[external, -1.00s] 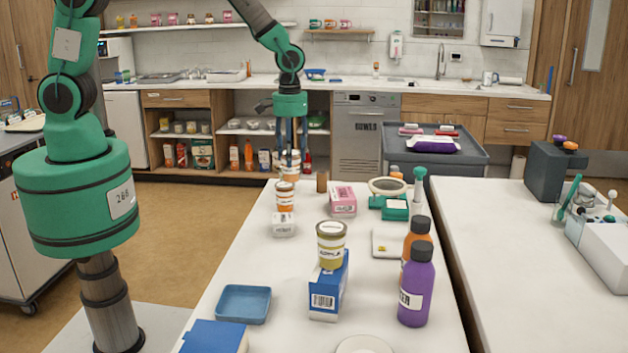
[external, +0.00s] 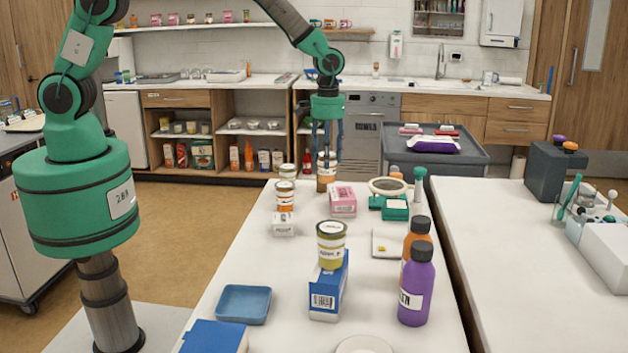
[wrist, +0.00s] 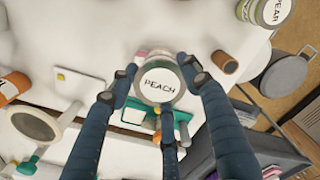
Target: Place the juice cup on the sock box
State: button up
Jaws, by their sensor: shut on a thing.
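My gripper (external: 327,150) is shut on a cup with a white lid reading PEACH (wrist: 159,84), which I take as the juice cup. A pink box (external: 342,200) lies just right of and nearer than the cup. In the wrist view the cup and fingers hide most of it. Its lettering is too small to read, so I cannot tell if it is the sock box.
A similar cup (external: 285,195) stands on a small white box (external: 284,225). A yellow cup (external: 330,244) stands on a blue box (external: 328,290). A brown cylinder (wrist: 225,61), magnifier (external: 387,187) and green box (external: 395,210) are nearby.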

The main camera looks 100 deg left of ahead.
jog(key=shift+w+a+f, duration=0.1)
jog(key=shift+w+a, duration=0.1)
jog(key=shift+w, duration=0.5)
jog(key=shift+w+a, duration=0.15)
jog(key=shift+w, duration=0.55)
jog(key=shift+w+a+f, duration=0.1)
jog(key=shift+w+a, duration=0.1)
jog(key=shift+w, duration=0.5)
jog(key=shift+w+a+f, duration=0.1)
jog(key=shift+w+f, duration=0.1)
jog(key=shift+f, duration=0.7)
jog(key=shift+w+f, duration=0.2)
jog(key=shift+f, duration=0.65)
jog(key=shift+f, duration=0.1)
jog(key=o, duration=1.3)
jog(key=shift+f, duration=0.1)
